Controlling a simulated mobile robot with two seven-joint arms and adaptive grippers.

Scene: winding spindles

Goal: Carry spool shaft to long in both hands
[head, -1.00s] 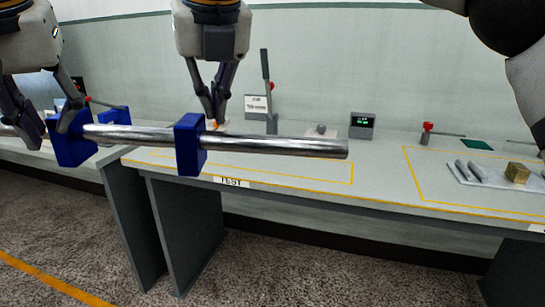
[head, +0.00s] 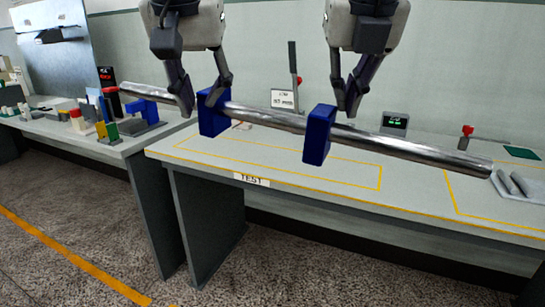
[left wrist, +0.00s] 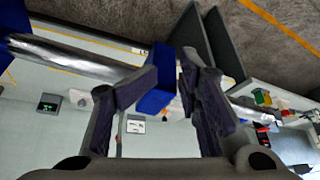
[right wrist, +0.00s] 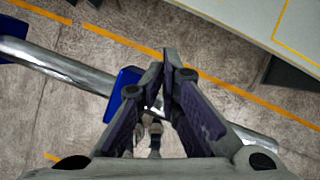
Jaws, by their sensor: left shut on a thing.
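The spool shaft is a long shiny metal bar (head: 265,119) with two blue blocks on it, one left (head: 213,118) and one right (head: 318,138). It hangs above the benches and also shows in the left wrist view (left wrist: 85,63) and right wrist view (right wrist: 75,75).
The grey bench marked TEST (head: 280,196) lies below the shaft, with yellow outlines. A small display box (head: 394,124) and an upright lever (head: 293,75) stand behind the shaft. A tray with metal pins (head: 515,185) is near its right end. Another bench with coloured parts (head: 75,120) is at left.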

